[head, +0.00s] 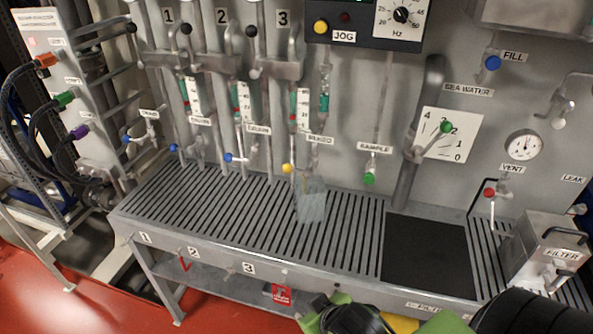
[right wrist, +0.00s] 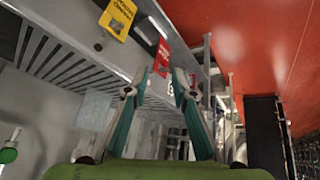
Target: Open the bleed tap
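The BLEED label (head: 320,139) is on the panel in the head view. Just left of and below it is a small tap with a yellow knob (head: 288,168). A clear beaker (head: 311,200) stands on the slatted bench top below. My right gripper shows as green and black parts at the bottom edge of the head view, below the bench front, well away from the tap. In the right wrist view its two teal fingers (right wrist: 156,90) are spread apart with nothing between them. The yellow-knobbed tap cannot be made out there. My left gripper is not in view.
The slatted bench (head: 235,215) has a black mat (head: 428,258) and a FILTER box (head: 545,248) at right. Blue-knobbed taps (head: 228,157) and a green SAMPLE tap (head: 370,179) flank the yellow one. A red tag (head: 283,295) hangs below the bench front.

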